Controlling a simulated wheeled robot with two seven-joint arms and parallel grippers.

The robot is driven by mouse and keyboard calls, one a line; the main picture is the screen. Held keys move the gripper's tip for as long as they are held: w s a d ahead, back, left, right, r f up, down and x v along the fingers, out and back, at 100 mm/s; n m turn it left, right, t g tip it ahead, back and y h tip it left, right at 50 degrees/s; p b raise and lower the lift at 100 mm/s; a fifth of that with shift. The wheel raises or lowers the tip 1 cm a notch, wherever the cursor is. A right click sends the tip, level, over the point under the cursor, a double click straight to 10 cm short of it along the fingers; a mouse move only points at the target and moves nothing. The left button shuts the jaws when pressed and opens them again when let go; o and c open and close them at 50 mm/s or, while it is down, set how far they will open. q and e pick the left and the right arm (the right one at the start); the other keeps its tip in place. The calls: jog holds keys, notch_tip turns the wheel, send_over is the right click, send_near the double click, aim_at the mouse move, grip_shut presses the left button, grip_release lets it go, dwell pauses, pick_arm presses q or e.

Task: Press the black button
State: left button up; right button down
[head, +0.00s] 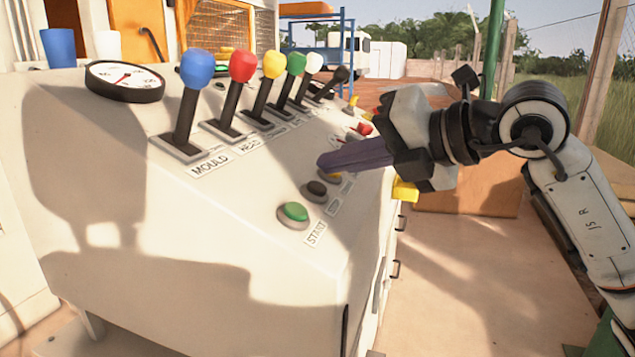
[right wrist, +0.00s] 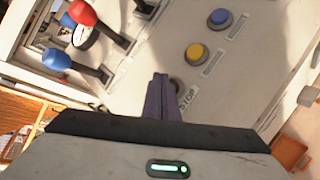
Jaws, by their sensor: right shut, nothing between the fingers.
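The black button (head: 316,188) is on the sloped face of the pale control console (head: 130,190), just above the green START button (head: 293,212). It shows in the right wrist view (right wrist: 177,86), partly, beside the fingers near a STOP label. My right gripper (head: 322,165) reaches in from the right with its purple-grey fingers shut and empty. Their tips appear just above the black button in the head view, apart from it. In the right wrist view the tips (right wrist: 160,78) lie slightly left of the button. My left gripper is out of view.
A yellow button (right wrist: 197,53) and a blue button (right wrist: 220,18) continue the row. Levers with coloured knobs, such as the blue one (head: 197,69) and red one (head: 243,65), stand behind the buttons. A gauge (head: 124,80) sits at the left. Ground right of the console is open.

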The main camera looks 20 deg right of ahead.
jog(key=r+p, duration=0.1)
jog(key=s+d+r+p, duration=0.1)
jog(key=r, duration=0.1)
jog(key=d+r, duration=0.1)
jog(key=r, duration=0.1)
jog(key=shift+s+p, duration=0.15)
jog(key=shift+p, duration=0.25)
jog(key=shift+a, duration=0.15)
